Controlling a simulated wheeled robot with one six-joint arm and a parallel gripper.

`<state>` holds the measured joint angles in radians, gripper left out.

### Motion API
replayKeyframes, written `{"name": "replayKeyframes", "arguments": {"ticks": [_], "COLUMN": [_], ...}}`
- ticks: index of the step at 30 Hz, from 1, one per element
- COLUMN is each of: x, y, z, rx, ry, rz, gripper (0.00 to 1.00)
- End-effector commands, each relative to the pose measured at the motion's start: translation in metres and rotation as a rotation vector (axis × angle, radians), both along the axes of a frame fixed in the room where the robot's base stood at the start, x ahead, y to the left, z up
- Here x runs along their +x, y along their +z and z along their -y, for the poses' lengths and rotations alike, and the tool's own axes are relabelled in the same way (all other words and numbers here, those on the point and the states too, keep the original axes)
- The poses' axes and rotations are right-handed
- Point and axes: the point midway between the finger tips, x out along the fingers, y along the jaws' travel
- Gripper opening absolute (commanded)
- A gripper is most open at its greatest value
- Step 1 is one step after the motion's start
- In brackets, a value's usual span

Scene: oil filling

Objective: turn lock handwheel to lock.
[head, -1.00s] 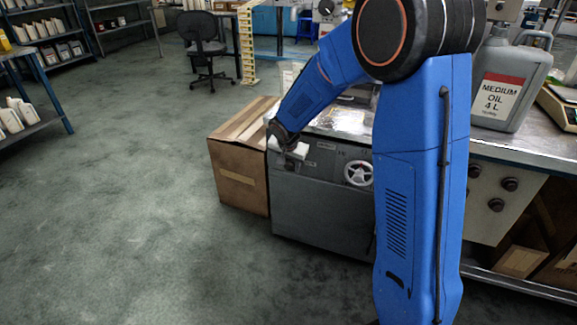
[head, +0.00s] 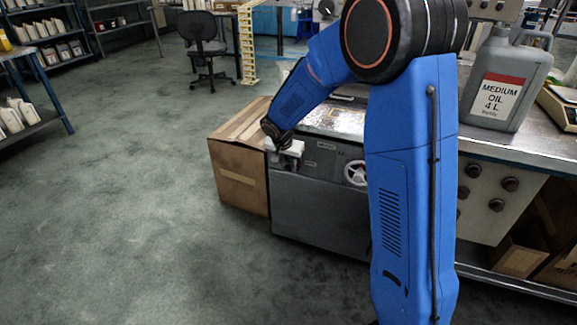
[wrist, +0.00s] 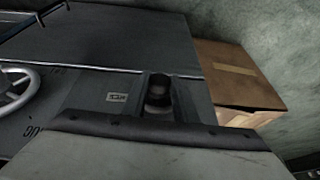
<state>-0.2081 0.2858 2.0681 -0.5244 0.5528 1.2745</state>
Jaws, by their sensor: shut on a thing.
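My gripper (head: 291,148) is at the left end of the grey machine's front panel (head: 322,160). It is shut on a dark round knob (wrist: 158,92), seemingly the lock handwheel, which shows just past my gripper's pale body in the wrist view. A small label (wrist: 117,97), too small to read, sits beside the knob. A white spoked handwheel (head: 355,172) is farther right on the same panel, apart from my gripper and partly behind my arm. It also shows at the left edge of the wrist view (wrist: 14,86).
A cardboard box (head: 240,182) stands against the machine's left side. A grey oil jug (head: 508,85) stands on the metal bench (head: 530,165) at the right. An office chair (head: 203,48) is at the back. The floor at left is clear.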

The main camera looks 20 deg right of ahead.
Motion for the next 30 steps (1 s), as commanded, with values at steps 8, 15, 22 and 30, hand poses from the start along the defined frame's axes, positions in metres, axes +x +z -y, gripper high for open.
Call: {"name": "replayKeyframes", "arguments": {"ticks": [8,15,22,30], "x": [0.004,0.007,0.009,0.011], "y": [-0.001,-0.003,-0.006,-0.010], "z": [-0.007,-0.010,-0.013,-0.016], "rx": [-0.188,-0.374,-0.551,-0.759], "ry": [0.003,0.002,0.001,0.002], "rz": [-0.136,-0.270,-0.400,-0.551], "gripper": [0.04,0.04,0.04,0.04]}}
